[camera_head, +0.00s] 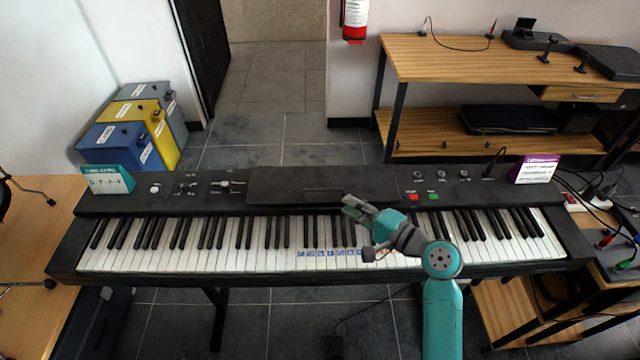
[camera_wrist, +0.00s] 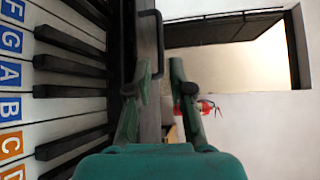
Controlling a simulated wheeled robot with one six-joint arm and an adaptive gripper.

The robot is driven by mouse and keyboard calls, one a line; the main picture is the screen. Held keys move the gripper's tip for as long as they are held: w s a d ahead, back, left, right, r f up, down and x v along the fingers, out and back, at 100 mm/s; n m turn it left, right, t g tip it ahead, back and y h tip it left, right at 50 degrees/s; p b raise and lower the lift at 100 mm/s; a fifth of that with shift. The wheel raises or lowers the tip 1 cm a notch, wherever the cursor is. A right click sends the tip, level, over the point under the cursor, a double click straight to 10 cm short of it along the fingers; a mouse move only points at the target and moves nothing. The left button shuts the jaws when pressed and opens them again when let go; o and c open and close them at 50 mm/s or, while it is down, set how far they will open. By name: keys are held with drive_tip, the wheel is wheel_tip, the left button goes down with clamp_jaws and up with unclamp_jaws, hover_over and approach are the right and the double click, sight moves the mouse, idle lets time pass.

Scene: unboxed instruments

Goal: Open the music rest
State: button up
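The music rest (camera_head: 275,188) is a dark flat panel lying folded down on the middle of the black keyboard's (camera_head: 215,200) top. A thin bar handle (camera_head: 323,190) runs along it. In the wrist view the black handle (camera_wrist: 160,40) stands out from the panel, above the fingers in the picture. My gripper (camera_head: 352,206) is over the keys, close to the front right part of the rest. Its two fingers (camera_wrist: 162,72) are apart with a gap between them. The left finger overlaps the panel's edge in that view. I cannot tell whether it touches the handle or panel.
A teal card (camera_head: 108,180) and a purple card (camera_head: 536,170) stand at the keyboard's ends. A wooden bench (camera_head: 480,60) stands behind right.

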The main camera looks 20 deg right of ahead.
sight(325, 191)
drive_tip(key=x, duration=0.9)
drive_tip(key=shift+w+a, duration=0.25)
drive_tip(key=shift+w, duration=0.05)
clamp_jaws()
